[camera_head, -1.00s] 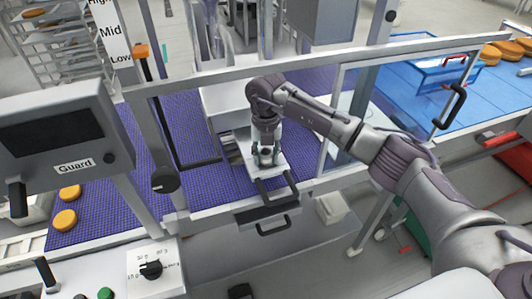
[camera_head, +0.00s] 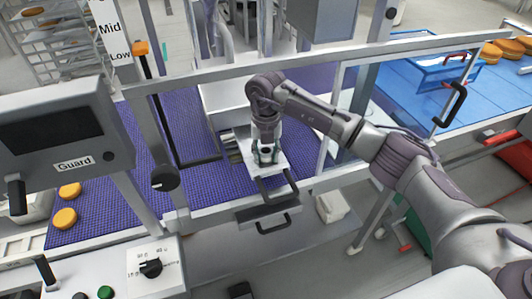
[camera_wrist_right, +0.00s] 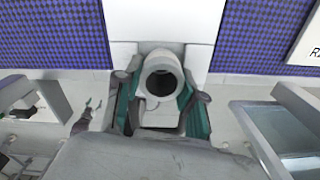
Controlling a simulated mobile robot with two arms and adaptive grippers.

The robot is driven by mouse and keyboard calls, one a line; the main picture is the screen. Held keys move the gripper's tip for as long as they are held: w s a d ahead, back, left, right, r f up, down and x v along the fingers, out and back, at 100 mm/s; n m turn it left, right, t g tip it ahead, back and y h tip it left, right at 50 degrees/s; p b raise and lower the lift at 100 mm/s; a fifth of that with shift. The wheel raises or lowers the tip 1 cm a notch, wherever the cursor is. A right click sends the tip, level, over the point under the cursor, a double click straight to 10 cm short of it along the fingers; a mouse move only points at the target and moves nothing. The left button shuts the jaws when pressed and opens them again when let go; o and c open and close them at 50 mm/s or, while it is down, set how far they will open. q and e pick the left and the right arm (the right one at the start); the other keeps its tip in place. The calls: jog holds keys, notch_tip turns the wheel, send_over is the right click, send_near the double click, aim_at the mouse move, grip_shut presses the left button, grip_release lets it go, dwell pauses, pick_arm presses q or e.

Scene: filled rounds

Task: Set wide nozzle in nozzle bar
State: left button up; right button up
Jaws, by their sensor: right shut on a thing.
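My right gripper (camera_head: 264,154) is over the white nozzle bar (camera_head: 276,166) in the machine frame. The bar also shows in the right wrist view (camera_wrist_right: 190,25). In that view the teal-padded fingers of my right gripper (camera_wrist_right: 160,105) are on both sides of a pale, round, hollow nozzle (camera_wrist_right: 160,78), shut on it. My left gripper is not in view.
A black handle (camera_head: 278,186) sticks out in front of the bar. A purple belt (camera_head: 195,125) runs beneath, with orange-yellow rounds (camera_head: 65,218) at left. Frame rails surround the arm. A Guard panel (camera_head: 65,125) stands at left, and a blue belt (camera_head: 420,100) lies at right.

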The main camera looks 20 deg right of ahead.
jog(key=shift+f, duration=0.25)
jog(key=o, duration=1.7)
jog(key=shift+o, duration=0.2)
jog(key=shift+r+p, duration=1.85)
jog(key=shift+r, duration=1.7)
jog(key=shift+w+r, duration=0.15)
